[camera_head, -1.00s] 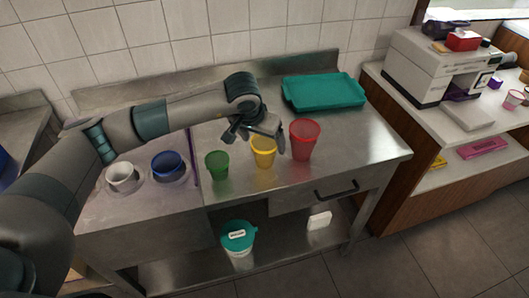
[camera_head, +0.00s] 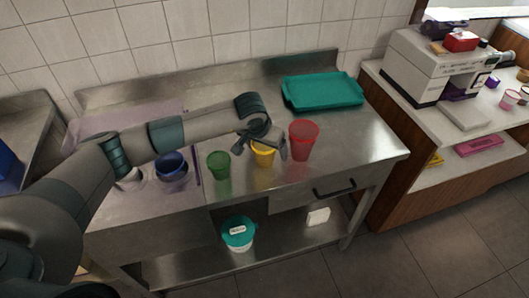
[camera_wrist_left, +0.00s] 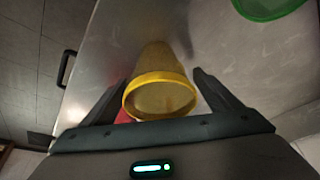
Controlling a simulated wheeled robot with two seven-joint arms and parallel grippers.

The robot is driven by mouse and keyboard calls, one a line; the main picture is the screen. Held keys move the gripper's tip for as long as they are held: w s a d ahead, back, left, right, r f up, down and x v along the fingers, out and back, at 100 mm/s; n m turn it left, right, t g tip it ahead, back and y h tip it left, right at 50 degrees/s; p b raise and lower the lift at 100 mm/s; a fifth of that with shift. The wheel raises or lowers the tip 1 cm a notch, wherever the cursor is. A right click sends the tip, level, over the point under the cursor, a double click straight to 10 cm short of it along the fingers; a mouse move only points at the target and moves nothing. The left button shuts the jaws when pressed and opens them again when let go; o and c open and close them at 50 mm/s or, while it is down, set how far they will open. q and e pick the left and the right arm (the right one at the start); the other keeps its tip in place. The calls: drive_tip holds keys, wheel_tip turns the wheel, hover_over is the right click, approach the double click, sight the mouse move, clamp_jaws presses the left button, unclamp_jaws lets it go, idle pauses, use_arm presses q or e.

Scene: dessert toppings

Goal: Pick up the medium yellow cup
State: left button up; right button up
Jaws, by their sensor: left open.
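The yellow cup (camera_head: 263,157) stands upright on the steel counter, between the smaller green cup (camera_head: 219,166) on its left and the larger red cup (camera_head: 303,141) on its right. My left gripper (camera_head: 262,152) is open, with its fingers on either side of the yellow cup's upper part. In the left wrist view the yellow cup (camera_wrist_left: 158,88) lies between the open fingers (camera_wrist_left: 162,92), with a gap visible on each side. The green cup's rim (camera_wrist_left: 268,8) is at the top right, and a bit of red shows behind the yellow rim. My right gripper is not in view.
A teal tray (camera_head: 322,91) lies at the back right of the counter. A blue bowl (camera_head: 172,166) and a white cup (camera_head: 128,178), partly hidden by my arm, are at the left. A lidded tub (camera_head: 238,235) stands on the lower shelf.

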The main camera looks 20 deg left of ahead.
use_arm(q)
drive_tip(key=c, duration=1.1)
drive_tip(key=shift+c, duration=0.2)
drive_tip(key=shift+r, duration=0.2)
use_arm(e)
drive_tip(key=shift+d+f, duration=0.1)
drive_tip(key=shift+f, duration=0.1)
use_arm(q)
drive_tip(key=shift+r+b, duration=0.55)
drive_tip(key=shift+b, duration=0.05)
wheel_tip(320, 180, up, 2)
drive_tip(key=shift+w+r+b, duration=0.1)
drive_tip(key=shift+b, duration=0.6)
use_arm(e)
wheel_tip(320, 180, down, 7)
drive_tip(key=b, duration=0.4)
use_arm(q)
drive_tip(key=s+d+r, duration=0.4)
drive_tip(key=d+r, duration=0.3)
drive_tip(key=d, duration=0.4)
drive_tip(key=shift+r+b, duration=0.2)
drive_tip(key=shift+b, duration=0.25)
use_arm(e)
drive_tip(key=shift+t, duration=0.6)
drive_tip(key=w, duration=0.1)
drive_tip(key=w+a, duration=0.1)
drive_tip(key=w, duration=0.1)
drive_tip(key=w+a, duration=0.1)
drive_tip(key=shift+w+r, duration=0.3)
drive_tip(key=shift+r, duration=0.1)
